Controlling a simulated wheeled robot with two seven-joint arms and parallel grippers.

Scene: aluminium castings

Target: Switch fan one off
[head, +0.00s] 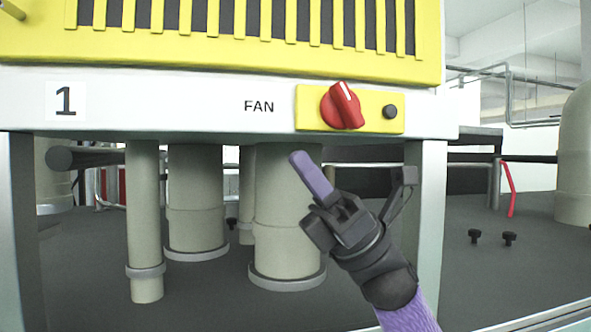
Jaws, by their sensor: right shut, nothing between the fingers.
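A red rotary knob (343,106) sits on a yellow switch plate (312,110) beside the label FAN. Its white pointer mark is tilted slightly left of straight up. A small black button (390,112) is on the same plate, right of the knob. The panel (180,100) bears the number 1 (65,101) at its left. My right gripper (298,160) is shut and empty, its purple tip pointing up and left. It is below the knob and a little left of it, apart from the panel. My left gripper is not in view.
A yellow grille (430,60) is above the panel. Beige pipes (285,220) stand behind and left of my right gripper, under the panel. A metal leg (430,215) is to the right. Two small black knobs (509,239) are on the dark surface at right.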

